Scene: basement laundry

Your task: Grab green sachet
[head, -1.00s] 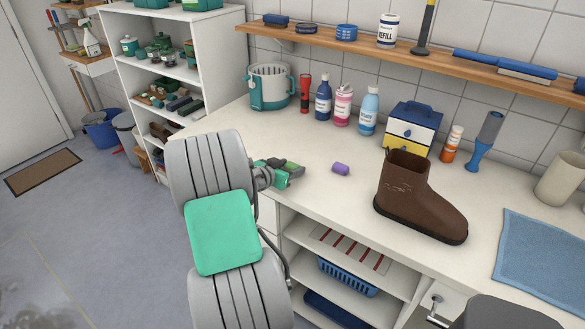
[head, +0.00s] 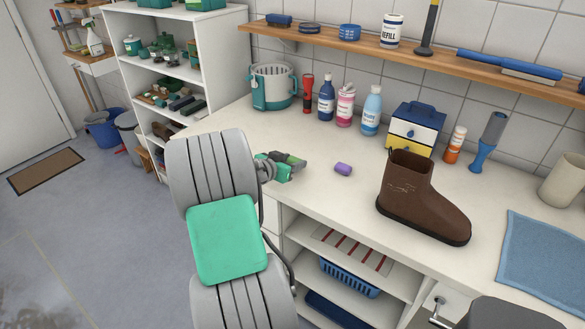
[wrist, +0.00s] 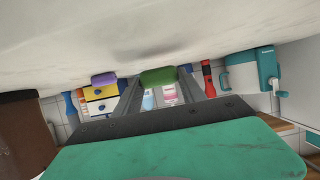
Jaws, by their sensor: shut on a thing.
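The green sachet (wrist: 158,77) shows in the wrist view between the tips of my two gripper fingers. My gripper (head: 298,163) is shut on it, low over the white counter near its left front part. In the head view the sachet (head: 291,159) is a small green patch at the gripper's end, partly hidden by the fingers. In the wrist view the picture is upside down, with the counter surface at the top.
A purple piece (head: 343,169) lies on the counter just right of my gripper. A brown boot (head: 418,205) stands further right. Bottles, a red flashlight (head: 308,93), a teal-and-white bucket (head: 273,86) and a small drawer box (head: 414,128) line the wall.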

